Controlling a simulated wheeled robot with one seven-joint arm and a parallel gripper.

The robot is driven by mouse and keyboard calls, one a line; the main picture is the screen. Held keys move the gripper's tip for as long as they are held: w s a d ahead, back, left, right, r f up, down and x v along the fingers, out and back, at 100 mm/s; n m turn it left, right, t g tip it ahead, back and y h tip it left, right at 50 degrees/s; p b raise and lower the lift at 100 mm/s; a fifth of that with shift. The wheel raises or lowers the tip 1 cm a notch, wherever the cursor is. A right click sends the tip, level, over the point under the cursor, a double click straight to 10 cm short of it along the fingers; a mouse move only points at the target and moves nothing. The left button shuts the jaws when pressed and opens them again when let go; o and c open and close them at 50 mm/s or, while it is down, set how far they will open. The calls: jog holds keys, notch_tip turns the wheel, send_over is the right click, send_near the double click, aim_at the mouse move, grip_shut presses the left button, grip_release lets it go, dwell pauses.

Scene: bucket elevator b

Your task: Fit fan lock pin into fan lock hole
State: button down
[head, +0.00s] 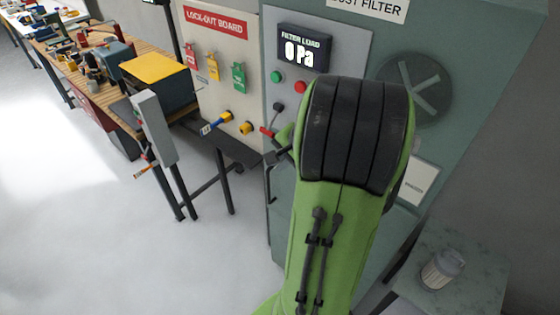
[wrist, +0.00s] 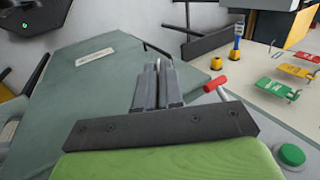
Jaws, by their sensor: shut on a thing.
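My gripper (wrist: 158,72) points away from the wrist camera with its dark fingers close together. A thin pale strip shows between them; I take it for the fan lock pin (wrist: 157,66), mostly hidden by the fingers. In the head view my gripper (head: 272,156) shows small and dark at the left of my arm, in front of the cabinet's left edge. The round grey fan (head: 405,72) is on the cabinet front, right of my arm and well apart from my gripper. I cannot make out the fan lock hole.
A red-ended lever (wrist: 214,84) is just right of my fingers. A black door handle (wrist: 160,49) shows beyond the fingertips; contact is unclear. The lock-out board (head: 216,50) holds coloured tags. A grey table with a jar (head: 440,268) stands lower right.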

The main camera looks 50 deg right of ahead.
jog(key=shift+d, duration=0.15)
jog(key=c, duration=1.2)
grip_release()
jog(key=shift+d, duration=0.15)
jog(key=p+v, duration=0.1)
jog(key=v, duration=1.4)
jog(key=shift+s+r+p, duration=0.25)
jog(key=shift+r+p, duration=0.05)
jog(key=shift+p, duration=0.1)
